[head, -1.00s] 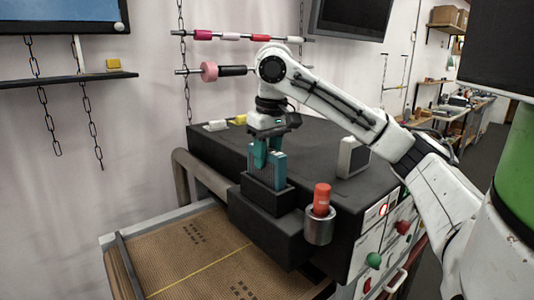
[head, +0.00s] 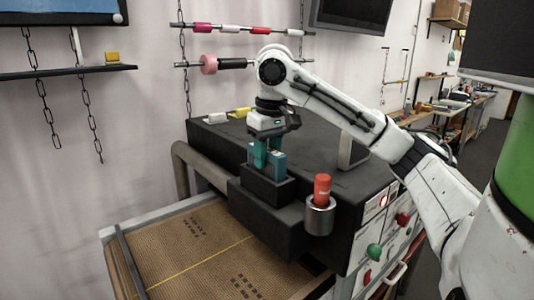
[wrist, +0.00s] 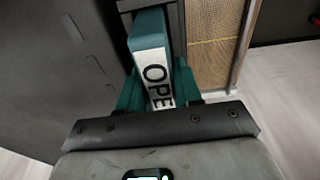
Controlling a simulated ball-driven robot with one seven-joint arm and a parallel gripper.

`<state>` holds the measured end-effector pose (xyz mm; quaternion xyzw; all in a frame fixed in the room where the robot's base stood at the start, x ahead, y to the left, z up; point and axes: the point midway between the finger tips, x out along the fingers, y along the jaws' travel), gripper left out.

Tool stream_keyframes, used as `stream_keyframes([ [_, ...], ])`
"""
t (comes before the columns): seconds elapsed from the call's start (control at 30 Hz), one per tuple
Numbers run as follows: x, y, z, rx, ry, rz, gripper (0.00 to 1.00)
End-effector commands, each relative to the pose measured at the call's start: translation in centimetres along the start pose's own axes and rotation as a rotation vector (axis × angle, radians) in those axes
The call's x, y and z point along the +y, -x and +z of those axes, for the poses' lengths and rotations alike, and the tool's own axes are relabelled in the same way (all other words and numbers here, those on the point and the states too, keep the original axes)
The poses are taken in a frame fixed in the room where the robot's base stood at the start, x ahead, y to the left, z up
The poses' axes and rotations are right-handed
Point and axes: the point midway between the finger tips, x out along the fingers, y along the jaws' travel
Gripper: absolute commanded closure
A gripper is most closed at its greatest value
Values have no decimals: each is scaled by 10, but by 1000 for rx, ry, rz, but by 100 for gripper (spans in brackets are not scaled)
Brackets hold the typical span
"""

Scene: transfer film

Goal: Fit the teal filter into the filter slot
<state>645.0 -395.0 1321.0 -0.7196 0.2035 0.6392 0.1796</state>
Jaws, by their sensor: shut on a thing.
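The teal filter (head: 278,163) stands in the mouth of the dark filter slot (head: 265,190), with only its upper part showing above the rim. In the wrist view the filter (wrist: 149,35) shows a white label with black letters reading "OPE", partly cut off. The dark slot frame (wrist: 177,20) lies around its far end. My gripper (head: 266,158) is above the slot with its teal fingers shut on the filter; the fingers flank it in the wrist view (wrist: 158,88). How deep the filter sits inside is hidden by the slot walls.
A metal cup (head: 319,217) with a red cylinder (head: 322,186) stands right of the slot. A brown woven conveyor (head: 195,250) lies at front left. White and yellow blocks (head: 217,118) lie at the back of the dark machine top (head: 325,165).

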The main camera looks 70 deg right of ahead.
Motion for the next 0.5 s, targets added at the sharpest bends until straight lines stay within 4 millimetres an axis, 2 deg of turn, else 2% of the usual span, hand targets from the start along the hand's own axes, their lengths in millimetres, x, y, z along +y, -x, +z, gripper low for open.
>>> stream_keyframes([
  [0.33, 0, -8, 1, 1, 0, 0, 100],
  [0.37, 0, -8, 1, 1, 0, 1, 65],
  [0.5, 0, -8, 1, 1, 0, 1, 52],
])
